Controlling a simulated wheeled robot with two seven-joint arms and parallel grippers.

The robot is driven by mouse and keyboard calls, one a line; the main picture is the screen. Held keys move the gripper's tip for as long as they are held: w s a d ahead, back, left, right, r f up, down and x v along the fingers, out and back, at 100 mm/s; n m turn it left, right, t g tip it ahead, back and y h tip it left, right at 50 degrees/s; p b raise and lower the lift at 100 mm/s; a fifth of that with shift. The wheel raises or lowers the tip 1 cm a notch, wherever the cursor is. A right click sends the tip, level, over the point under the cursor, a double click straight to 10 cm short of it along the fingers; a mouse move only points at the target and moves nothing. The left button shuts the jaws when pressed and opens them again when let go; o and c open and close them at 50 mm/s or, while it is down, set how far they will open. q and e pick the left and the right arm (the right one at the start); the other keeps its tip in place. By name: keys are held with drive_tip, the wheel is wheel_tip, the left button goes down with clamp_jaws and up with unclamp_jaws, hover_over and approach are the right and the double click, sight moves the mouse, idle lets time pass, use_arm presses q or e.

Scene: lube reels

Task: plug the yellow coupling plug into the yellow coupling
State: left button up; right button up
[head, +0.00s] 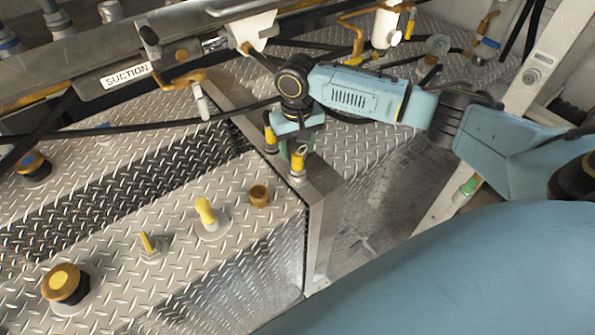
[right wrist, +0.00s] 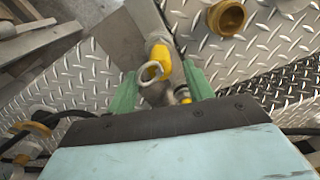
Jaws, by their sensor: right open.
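My right gripper (head: 297,150) reaches in from the right, and its green fingers point down at the corner of the tread-plate deck. In the right wrist view the fingers (right wrist: 160,88) are apart. A yellow-topped fitting with a metal ring (right wrist: 158,62) shows between them; I cannot tell if they touch it. This fitting (head: 298,165) is at the deck's corner in the head view. A second yellow-banded fitting (head: 270,137) is just to its left, partly hidden by the gripper. I cannot tell surely which is plug or coupling. My left gripper is not in view.
A brass-coloured round fitting (head: 259,195) sits on the tread-plate deck (head: 185,270) near the gripper. A yellow handle (head: 206,212), a small yellow lever (head: 147,243) and an amber cap (head: 64,284) stand farther left. A rail with a SUCTION label (head: 126,75) and dark hoses cross behind.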

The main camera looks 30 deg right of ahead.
sight(298, 161)
drive_tip(key=f, duration=0.5)
drive_tip(key=shift+s, duration=0.2)
clamp_jaws()
drive_tip(key=shift+r, duration=0.1)
